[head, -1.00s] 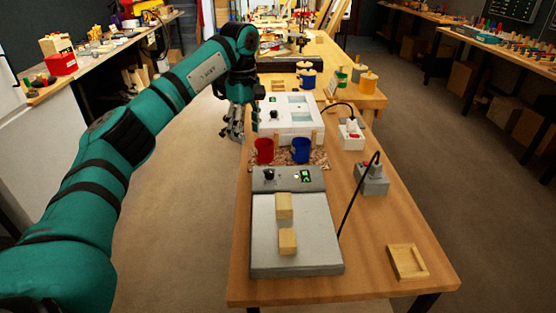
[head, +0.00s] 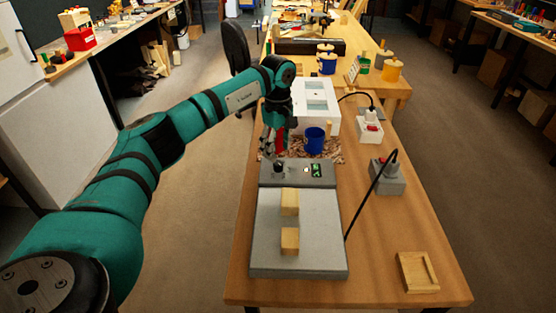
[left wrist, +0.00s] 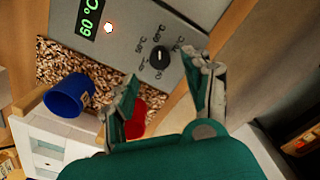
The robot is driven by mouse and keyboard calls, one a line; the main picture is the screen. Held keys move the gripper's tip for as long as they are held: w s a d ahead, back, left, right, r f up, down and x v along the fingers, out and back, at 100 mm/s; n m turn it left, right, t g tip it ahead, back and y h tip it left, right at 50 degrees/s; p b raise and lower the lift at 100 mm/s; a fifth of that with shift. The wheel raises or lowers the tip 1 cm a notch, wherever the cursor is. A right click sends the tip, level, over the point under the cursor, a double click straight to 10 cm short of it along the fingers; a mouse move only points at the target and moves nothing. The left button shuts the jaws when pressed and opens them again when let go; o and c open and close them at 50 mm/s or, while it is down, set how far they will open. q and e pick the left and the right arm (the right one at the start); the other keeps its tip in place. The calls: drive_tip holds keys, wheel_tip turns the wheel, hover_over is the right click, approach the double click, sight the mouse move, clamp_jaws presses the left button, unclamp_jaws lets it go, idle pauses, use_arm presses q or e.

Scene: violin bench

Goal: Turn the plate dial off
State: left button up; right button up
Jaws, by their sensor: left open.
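The plate dial is a round black knob (head: 279,168) on the grey hot plate's back panel (head: 312,182). In the left wrist view the dial (left wrist: 160,58) lies just beyond and between my fingertips, with temperature labels around it. Its white mark seems to point toward the upper labels. The display (left wrist: 91,18) reads 60 °C in green, beside a lit indicator (left wrist: 109,28). My left gripper (head: 270,151) is open and empty, just behind and above the dial; its fingers (left wrist: 166,82) appear apart from the knob. My right gripper is not in view.
Two wooden blocks (head: 290,202) lie on the plate. A blue cup (head: 315,140) and a partly hidden red cup (left wrist: 137,120) stand close behind the panel, before a white box (head: 315,90). A grey socket box with a cable (head: 388,180) and a wooden tray (head: 416,270) are on the right.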

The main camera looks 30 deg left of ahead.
sight(278, 162)
use_arm(q)
wheel_tip(278, 162, down, 4)
drive_tip(key=shift+s+f, duration=0.1)
drive_tip(key=shift+f, duration=0.5)
clamp_jaws()
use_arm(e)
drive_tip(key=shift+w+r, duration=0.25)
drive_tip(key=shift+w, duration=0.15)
